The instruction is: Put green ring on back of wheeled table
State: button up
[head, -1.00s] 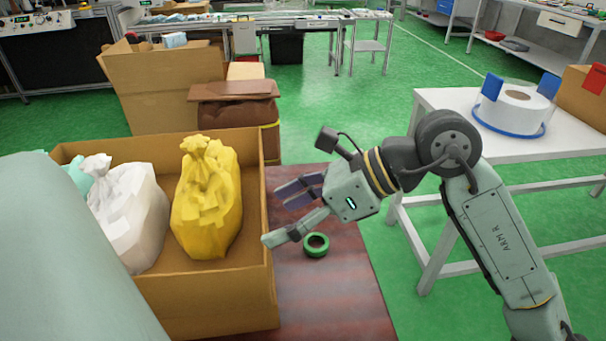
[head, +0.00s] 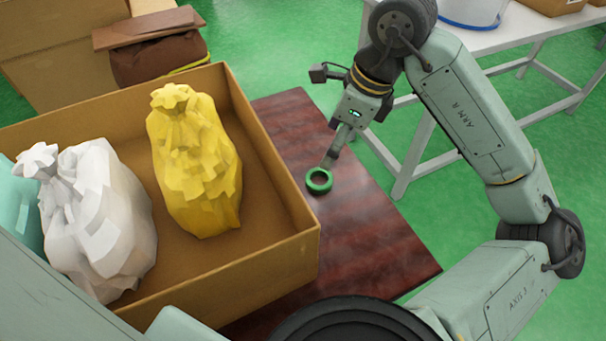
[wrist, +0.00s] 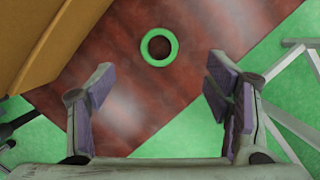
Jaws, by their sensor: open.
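The green ring (head: 319,181) lies flat on a dark red-brown wooden surface (head: 384,233), to the right of a cardboard box. In the wrist view the ring (wrist: 159,47) is centred ahead of my gripper (wrist: 160,105), beyond its fingertips. My gripper (head: 334,160) points down just above and behind the ring in the head view. Its two purple-padded fingers are wide apart with nothing between them. A white table (head: 497,43) stands at the upper right; its lower legs are partly out of frame or behind my arm, so I cannot see wheels.
The open cardboard box (head: 275,247) holds a yellow bag (head: 196,165) and a white bag (head: 97,222); its wall stands close to the ring's left. A white roll with a blue rim (head: 472,12) is on the white table. Green floor lies between the two surfaces.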

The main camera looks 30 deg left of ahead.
send_near(316, 183)
jog(key=shift+w+a+f, duration=0.1)
jog(key=shift+a+f, duration=0.45)
jog(key=shift+d+p+x, duration=0.15)
jog(key=shift+p+x, duration=0.05)
jog(key=shift+x, duration=1.1)
jog(key=shift+d+p+x, duration=0.15)
jog(key=shift+d+x, duration=0.05)
jog(key=shift+x, duration=1.1)
jog(key=shift+f, duration=0.1)
jog(key=shift+c, duration=0.3)
jog(key=c, duration=1.2)
